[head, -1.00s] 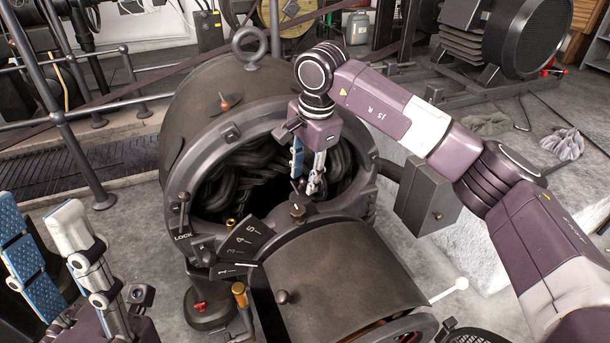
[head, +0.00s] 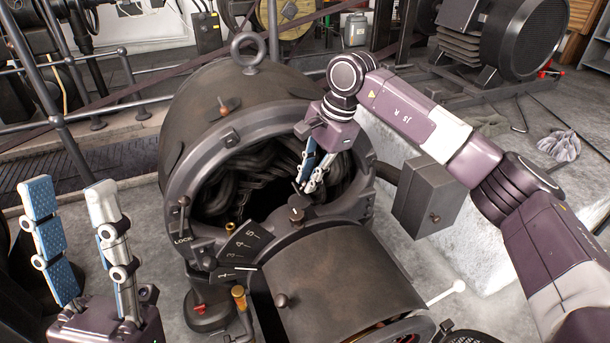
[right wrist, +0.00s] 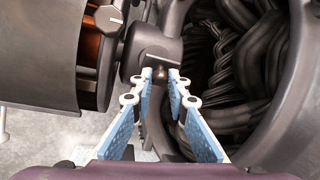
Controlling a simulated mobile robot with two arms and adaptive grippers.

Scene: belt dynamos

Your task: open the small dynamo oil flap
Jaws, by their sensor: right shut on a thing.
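The dark dynamo (head: 200,125) stands in the middle of the head view with its round end opening facing me. A small grey bearing piece (head: 296,215) with a light line mark sits at the lower rim of that opening; it also shows in the right wrist view (right wrist: 147,52). I take it for the oil flap's place, but the flap's outline is unclear. A small brown knob (right wrist: 161,74) projects from it. My right gripper (head: 308,187) is shut on this knob, its fingertips on either side. My left gripper (head: 70,200) is open and empty at the left.
Dark coils (head: 250,180) fill the opening behind my right gripper. A numbered scale plate (head: 240,245) and a lock lever (head: 184,203) are at the rim's lower left. A grey box (head: 430,197) stands at the right.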

